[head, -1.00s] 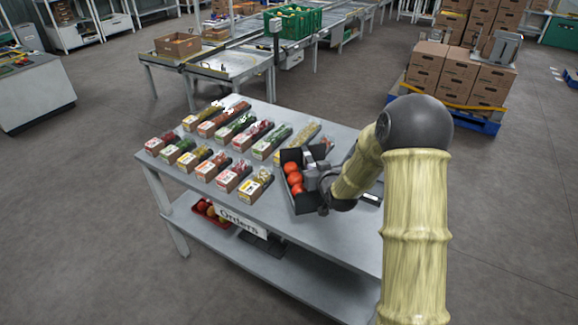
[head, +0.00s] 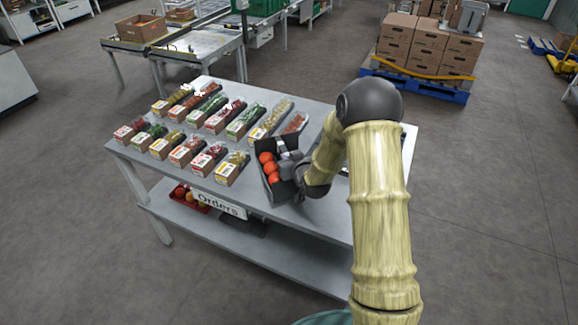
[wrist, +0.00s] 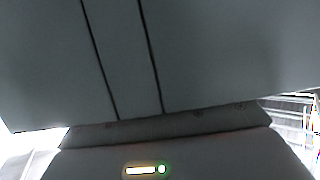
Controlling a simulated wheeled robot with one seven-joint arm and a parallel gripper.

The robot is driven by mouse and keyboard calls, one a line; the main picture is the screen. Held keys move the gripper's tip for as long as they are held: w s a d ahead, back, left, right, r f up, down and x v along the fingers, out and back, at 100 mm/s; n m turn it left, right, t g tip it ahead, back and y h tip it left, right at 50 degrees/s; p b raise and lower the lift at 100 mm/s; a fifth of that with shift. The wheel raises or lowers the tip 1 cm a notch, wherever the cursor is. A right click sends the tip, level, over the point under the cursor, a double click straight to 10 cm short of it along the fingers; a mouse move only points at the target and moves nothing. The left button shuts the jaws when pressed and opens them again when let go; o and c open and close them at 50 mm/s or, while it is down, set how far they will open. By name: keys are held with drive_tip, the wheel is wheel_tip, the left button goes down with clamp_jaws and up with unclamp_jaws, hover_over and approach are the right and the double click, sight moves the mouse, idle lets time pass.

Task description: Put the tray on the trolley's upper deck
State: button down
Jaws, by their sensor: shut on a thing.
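A black tray (head: 263,174) with several red tomatoes (head: 269,168) in a row is at the right end of the packed goods on the grey table. My gripper (head: 288,172) is shut on the tray's right side. My arm and gripper hide part of the tray, and I cannot tell whether its base touches the table top. In the wrist view a grey surface with two dark lines fills most of the picture, too close to identify. No trolley can be made out for certain.
The grey table (head: 330,226) carries two rows of labelled produce packs (head: 190,151) left of the tray. Stacked cartons on a blue pallet (head: 440,92) stand behind right. Floor at right is open.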

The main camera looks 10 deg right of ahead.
drive_tip(key=shift+r, duration=0.1)
drive_tip(key=shift+f, duration=2.1)
drive_tip(key=c, duration=1.3)
unclamp_jaws()
drive_tip(key=shift+f, duration=0.15)
drive_tip(key=shift+p, duration=0.3)
drive_tip(key=b+v, duration=0.2)
drive_tip(key=v, duration=1)
drive_tip(key=shift+r, duration=0.25)
